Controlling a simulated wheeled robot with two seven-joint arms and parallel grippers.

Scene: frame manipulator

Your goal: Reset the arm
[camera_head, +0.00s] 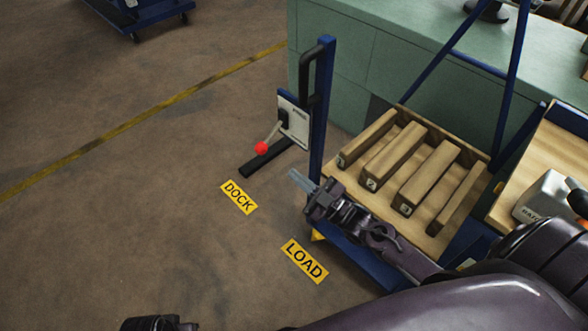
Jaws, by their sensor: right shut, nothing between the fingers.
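My right arm comes in from the lower right. Its gripper (302,182) is shut and empty, with its fingertips pointing left. It hangs in front of the blue post of the cart and appears above the floor between the DOCK and LOAD labels. A dark part at the bottom edge (158,323) looks like a piece of my left arm. I cannot make out the left gripper's fingers there.
A blue-framed cart with a wooden tray (437,222) holds several wooden blocks. A lever with a red knob (262,148) sits left of the post. Yellow DOCK (238,197) and LOAD (304,261) labels lie on the floor. A green counter (400,50) stands behind. Floor at left is clear.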

